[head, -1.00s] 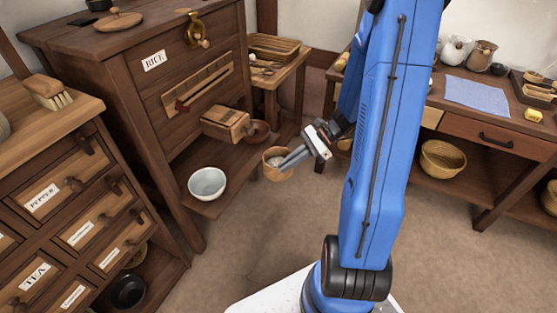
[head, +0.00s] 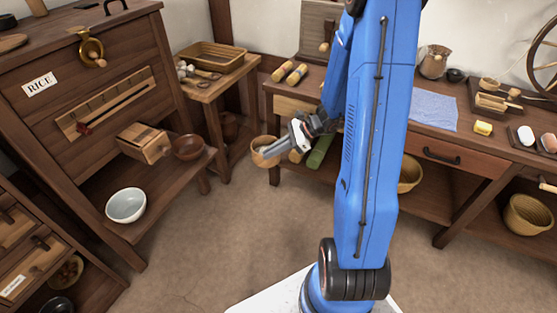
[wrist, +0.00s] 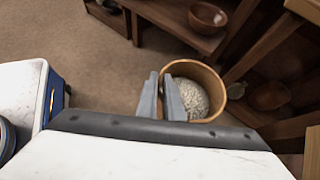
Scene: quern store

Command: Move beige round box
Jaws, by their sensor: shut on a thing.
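The beige round box (head: 257,157) is open at the top and hangs in the air, off the floor and shelves. In the wrist view the box (wrist: 206,71) shows pale grain-like contents inside. My gripper (head: 266,152) is shut on its near wall. In the wrist view the two grey fingers of my gripper (wrist: 161,80) lie on either side of the rim, one inside and one outside. The box looks roughly upright.
A rice cabinet (head: 40,84) with a low shelf stands at left, bearing a white bowl (head: 126,205) and a brown bowl (head: 188,148). A small side table (head: 205,90) with a tray is behind. A long workbench (head: 405,140) runs right. The floor between is clear.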

